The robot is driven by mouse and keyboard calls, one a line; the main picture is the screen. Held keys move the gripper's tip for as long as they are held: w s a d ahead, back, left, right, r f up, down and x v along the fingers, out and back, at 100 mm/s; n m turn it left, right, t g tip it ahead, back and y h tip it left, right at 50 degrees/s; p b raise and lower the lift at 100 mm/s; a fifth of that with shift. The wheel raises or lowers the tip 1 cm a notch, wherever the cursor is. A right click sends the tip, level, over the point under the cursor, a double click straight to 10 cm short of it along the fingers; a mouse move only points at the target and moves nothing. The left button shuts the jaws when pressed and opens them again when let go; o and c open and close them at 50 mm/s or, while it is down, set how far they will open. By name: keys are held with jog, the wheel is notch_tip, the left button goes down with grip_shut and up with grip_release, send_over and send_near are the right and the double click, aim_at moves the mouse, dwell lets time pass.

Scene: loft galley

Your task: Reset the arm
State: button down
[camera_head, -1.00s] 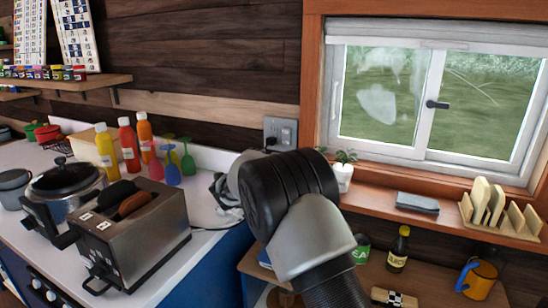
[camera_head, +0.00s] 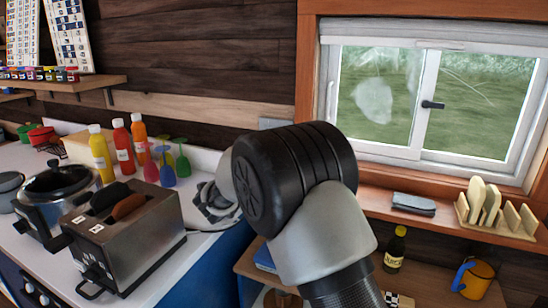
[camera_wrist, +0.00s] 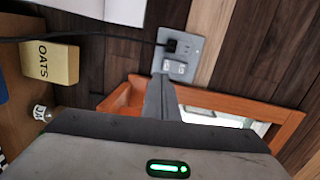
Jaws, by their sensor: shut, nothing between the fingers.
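My arm (camera_head: 320,215) rises in front of the window corner in the head view, its dark joint bent toward the counter. My gripper (camera_wrist: 162,82) shows in the wrist view with its fingers together and nothing between them. It points toward the wall outlet (camera_wrist: 178,52); I cannot tell the distance.
A window ledge at right holds a wooden rack (camera_head: 497,220). A mug (camera_head: 473,278) and bottle (camera_head: 395,249) stand below. An oats box (camera_wrist: 50,62) shows in the wrist view.

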notch_tip(320, 180, up, 8)
jog(key=s+d+n+y, duration=0.1)
jog(key=d+n+y, duration=0.2)
jog(key=n+y, duration=0.1)
jog(key=s+d+r+n+g+y, duration=0.2)
jog(key=s+n, duration=0.2)
jog(key=s, duration=0.1)
jog(key=s+d+r+n+g+y, duration=0.1)
jog(key=s+d+r+n+y, duration=0.1)
jog(key=s+d+n, duration=0.3)
jog(key=s+d+f+n+g+h, duration=0.1)
jog(key=s+d+f+n+g, duration=0.3)
jog(key=s, duration=0.7)
jog(key=s+d+f+n+g+h, duration=0.1)
jog(key=s+d+f, duration=0.35)
jog(key=s, duration=0.75)
jog(key=s+d+f+n+g+h, duration=0.25)
jog(key=s+d, duration=0.35)
jog(key=s, duration=0.5)
notch_tip(320, 180, up, 15)
jog(key=y+p, duration=0.1)
jog(key=p, duration=1.4)
jog(key=shift+w+a+r, duration=0.15)
jog(key=shift+w+a, duration=0.15)
